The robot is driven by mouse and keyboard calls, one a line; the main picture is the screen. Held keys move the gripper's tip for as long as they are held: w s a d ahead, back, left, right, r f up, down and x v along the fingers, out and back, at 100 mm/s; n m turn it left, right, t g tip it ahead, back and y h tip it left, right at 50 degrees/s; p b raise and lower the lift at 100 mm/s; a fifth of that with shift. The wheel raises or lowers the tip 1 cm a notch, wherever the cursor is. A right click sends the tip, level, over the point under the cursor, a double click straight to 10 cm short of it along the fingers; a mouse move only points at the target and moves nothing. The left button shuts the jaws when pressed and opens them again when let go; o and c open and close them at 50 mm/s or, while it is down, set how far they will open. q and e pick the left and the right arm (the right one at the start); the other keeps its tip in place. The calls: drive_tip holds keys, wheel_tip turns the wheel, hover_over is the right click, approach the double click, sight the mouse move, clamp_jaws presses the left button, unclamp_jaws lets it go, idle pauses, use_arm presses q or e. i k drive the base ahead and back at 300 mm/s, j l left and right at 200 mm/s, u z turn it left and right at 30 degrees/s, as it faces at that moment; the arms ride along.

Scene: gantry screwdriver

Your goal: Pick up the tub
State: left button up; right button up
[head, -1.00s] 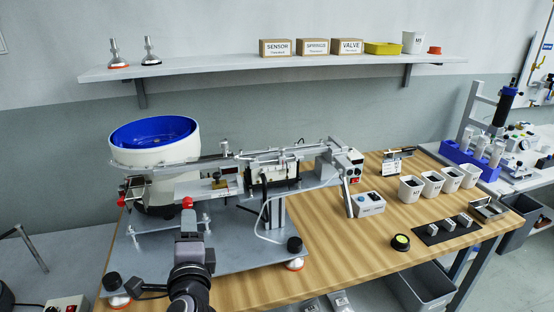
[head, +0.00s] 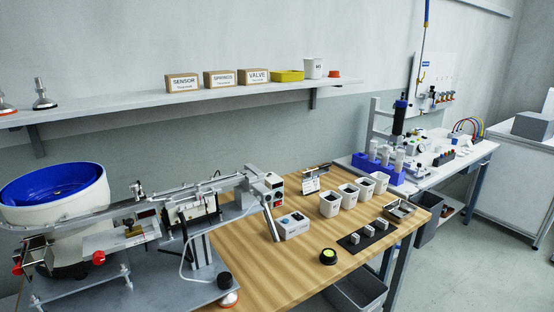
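Several white square tubs with dark contents stand in a row on the wooden table in the head view. The nearest tub (head: 329,206) is at the left end of the row, and the farthest tub (head: 380,183) is at the right end. Another white tub (head: 313,69) with a label stands on the wall shelf. Which one is the task's tub, I cannot tell. Neither of my grippers is in view.
A small grey box (head: 290,227) sits left of the tubs. A black mat (head: 380,229) with small blocks, a metal tray (head: 400,211) and a round black-and-green item (head: 328,257) lie in front. The bowl feeder (head: 50,205) fills the left. Bare table (head: 260,265) shows between.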

sight(330, 200)
drive_tip(key=u, duration=1.25)
drive_tip(key=z, duration=1.65)
drive_tip(key=i+l+u, duration=0.1)
drive_tip(key=u, duration=0.8)
drive_tip(key=l+u, duration=0.65)
drive_tip(key=i+l, duration=0.05)
